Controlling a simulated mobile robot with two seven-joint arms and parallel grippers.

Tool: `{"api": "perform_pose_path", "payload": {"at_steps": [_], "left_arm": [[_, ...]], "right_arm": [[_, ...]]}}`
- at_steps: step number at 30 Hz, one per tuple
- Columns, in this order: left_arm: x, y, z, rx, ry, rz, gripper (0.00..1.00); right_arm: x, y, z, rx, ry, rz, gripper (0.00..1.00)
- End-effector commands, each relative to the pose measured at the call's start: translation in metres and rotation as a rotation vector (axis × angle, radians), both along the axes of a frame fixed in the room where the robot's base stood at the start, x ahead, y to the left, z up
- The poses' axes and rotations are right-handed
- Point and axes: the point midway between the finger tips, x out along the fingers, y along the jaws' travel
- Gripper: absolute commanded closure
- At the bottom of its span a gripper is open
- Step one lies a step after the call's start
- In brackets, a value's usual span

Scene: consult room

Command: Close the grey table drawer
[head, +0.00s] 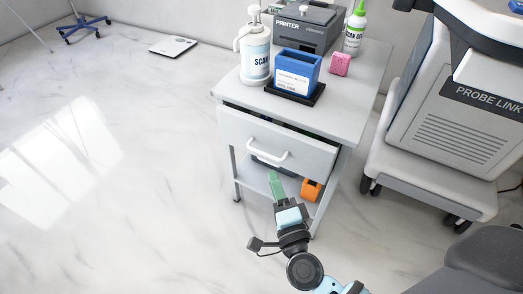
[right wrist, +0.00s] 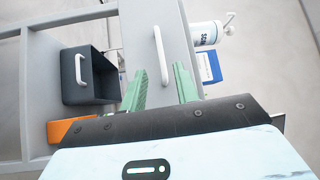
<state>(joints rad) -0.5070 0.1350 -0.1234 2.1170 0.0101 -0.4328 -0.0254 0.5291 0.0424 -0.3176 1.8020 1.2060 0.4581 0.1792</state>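The grey table (head: 340,103) stands at the centre of the head view. Its drawer (head: 255,132) is partly pulled out, with a dark gap showing between its front and the tabletop. A white bar handle (head: 268,151) is on the drawer front. My right gripper (head: 273,176) has green fingers and is just below and in front of the handle. In the right wrist view the right gripper (right wrist: 160,74) is open, its fingers apart with the handle (right wrist: 163,55) lying between their directions. I cannot tell whether they touch the drawer front. My left gripper is not in view.
On the tabletop are a white SCAN bottle (head: 255,60), a blue box (head: 297,70) on a black tray, a pink block (head: 340,64), a printer (head: 300,30) and a green-capped bottle (head: 355,30). An orange item (head: 311,189) and dark bin (right wrist: 85,85) sit below. A machine (head: 450,120) stands right.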

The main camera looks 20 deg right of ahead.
Motion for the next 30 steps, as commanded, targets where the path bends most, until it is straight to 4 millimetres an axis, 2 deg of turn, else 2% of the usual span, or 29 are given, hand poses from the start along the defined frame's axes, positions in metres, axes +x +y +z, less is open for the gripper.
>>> {"api": "perform_pose_path", "payload": {"at_steps": [7, 19, 24, 30], "left_arm": [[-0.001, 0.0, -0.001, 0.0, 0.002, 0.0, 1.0], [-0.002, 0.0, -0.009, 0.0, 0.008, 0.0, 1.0], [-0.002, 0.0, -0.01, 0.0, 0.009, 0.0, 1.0], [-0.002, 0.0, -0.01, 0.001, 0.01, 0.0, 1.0]], "right_arm": [[0.013, -0.001, 0.002, -0.002, -0.002, 0.001, 0.69], [0.067, -0.008, 0.008, -0.004, 0.0, 0.002, 0.69], [0.076, -0.008, 0.01, -0.004, 0.0, 0.003, 0.69], [0.077, -0.009, 0.01, -0.004, 0.001, 0.002, 0.69]]}}
